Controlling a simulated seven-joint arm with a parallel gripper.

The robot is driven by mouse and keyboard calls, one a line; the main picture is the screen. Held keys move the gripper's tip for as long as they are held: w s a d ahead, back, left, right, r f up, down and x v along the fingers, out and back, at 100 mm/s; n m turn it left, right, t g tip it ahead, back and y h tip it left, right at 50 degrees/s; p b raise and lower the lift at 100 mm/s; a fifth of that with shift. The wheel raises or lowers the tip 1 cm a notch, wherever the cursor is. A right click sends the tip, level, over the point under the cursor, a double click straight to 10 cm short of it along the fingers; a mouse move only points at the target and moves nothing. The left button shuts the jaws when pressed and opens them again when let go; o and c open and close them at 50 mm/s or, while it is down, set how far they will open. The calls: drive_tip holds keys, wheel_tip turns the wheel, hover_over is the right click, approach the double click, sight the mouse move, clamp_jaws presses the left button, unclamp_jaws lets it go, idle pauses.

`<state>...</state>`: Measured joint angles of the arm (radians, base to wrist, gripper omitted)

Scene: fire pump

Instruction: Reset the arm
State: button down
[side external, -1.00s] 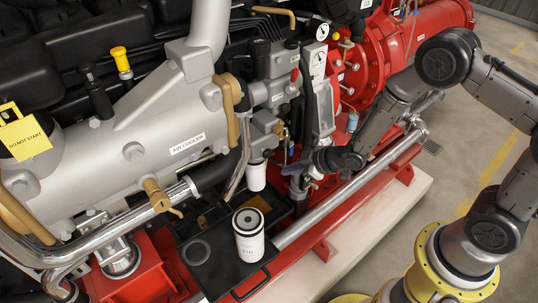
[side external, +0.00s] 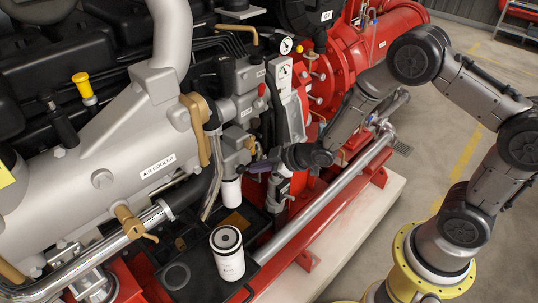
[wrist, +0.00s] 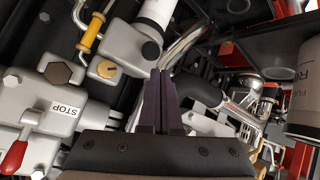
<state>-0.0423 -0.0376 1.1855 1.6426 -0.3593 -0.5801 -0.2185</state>
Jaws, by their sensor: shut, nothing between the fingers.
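My gripper (side external: 258,168) is at the end of the arm, beside the pump's grey valve block (side external: 240,145), in the side external view. In the wrist view its dark purple fingers (wrist: 160,78) are together with nothing between them. The fingertips overlap the engine parts in the picture; I cannot tell how much gap there is. A white filter with a black top (side external: 228,262) stands upright on a black tray (side external: 200,288), apart from my gripper. A second white filter (side external: 230,192) hangs under the block, close to the gripper.
A silver pipe (side external: 320,205) and red frame rail run below my arm. The grey air cooler (side external: 110,185) is at left and the red pump housing (side external: 340,60) is behind. The wrist view shows a STOP label (wrist: 66,110) and red lever (wrist: 14,157). Floor at right is open.

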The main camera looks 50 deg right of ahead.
wheel_tip(320, 180, up, 12)
drive_tip(key=w+d+t, duration=0.1)
drive_tip(key=w+t, duration=0.1)
drive_tip(key=w, duration=0.1)
drive_tip(key=s+d+r+m+h, duration=0.1)
drive_tip(key=s+d+r, duration=0.15)
drive_tip(key=r, duration=0.55)
drive_tip(key=s+d+r+m+h, duration=0.1)
drive_tip(key=s+r+m, duration=0.1)
drive_tip(key=s+r, duration=0.35)
drive_tip(key=s+d+r+m+g+h, duration=0.15)
drive_tip(key=s+r, duration=0.45)
drive_tip(key=s, duration=0.6)
drive_tip(key=s+f+m+g, duration=0.3)
drive_tip(key=s+f+g, duration=0.2)
drive_tip(key=s, duration=0.8)
wheel_tip(320, 180, down, 3)
drive_tip(key=shift+s+f+y, duration=0.1)
drive_tip(key=shift+s+y, duration=0.1)
drive_tip(key=shift+y, duration=0.15)
drive_tip(key=shift+d, duration=0.1)
